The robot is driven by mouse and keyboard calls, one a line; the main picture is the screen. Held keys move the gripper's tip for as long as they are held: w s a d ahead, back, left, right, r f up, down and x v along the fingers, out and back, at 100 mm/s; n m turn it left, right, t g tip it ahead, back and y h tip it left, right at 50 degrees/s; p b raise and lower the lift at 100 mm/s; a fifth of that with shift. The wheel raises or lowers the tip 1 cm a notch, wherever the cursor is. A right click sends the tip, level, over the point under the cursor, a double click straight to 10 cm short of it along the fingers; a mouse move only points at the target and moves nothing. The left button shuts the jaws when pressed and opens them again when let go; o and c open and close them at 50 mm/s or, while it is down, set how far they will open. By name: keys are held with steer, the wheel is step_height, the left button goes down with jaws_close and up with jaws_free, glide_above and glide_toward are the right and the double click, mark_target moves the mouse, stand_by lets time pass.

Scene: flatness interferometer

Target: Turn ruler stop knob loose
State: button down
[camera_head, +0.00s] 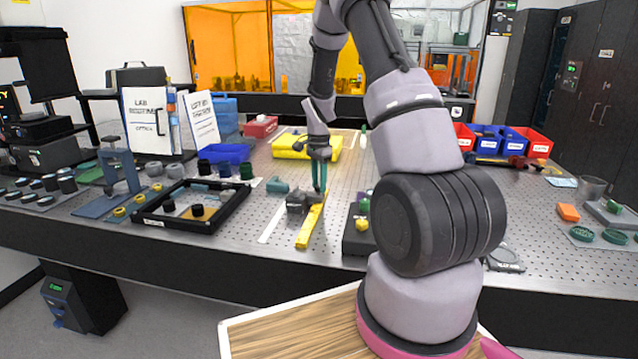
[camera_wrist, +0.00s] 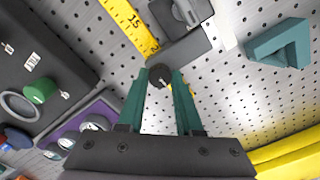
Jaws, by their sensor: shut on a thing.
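A yellow ruler (camera_head: 309,230) lies on the perforated table and also shows in the wrist view (camera_wrist: 127,24). A dark grey block (camera_head: 297,203), apparently the ruler stop, sits against the ruler. It also shows in the wrist view (camera_wrist: 186,45). My gripper (camera_head: 319,190) points down over the ruler beside this block. In the wrist view its teal fingers (camera_wrist: 160,78) are shut on a small dark round knob (camera_wrist: 159,73) with a light mark. The knob cannot be made out in the head view.
A teal angled block (camera_head: 277,185) lies left of the ruler. A dark box (camera_head: 357,240) with small parts stands close to its right. A black-framed tray (camera_head: 160,220) is further left, and a yellow case (camera_head: 290,148) lies behind.

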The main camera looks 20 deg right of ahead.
steer(key=n, duration=1.2)
steer(key=shift+n, duration=2.2)
steer(key=c, duration=0.6)
jaws_free()
steer(key=shift+r, duration=0.1)
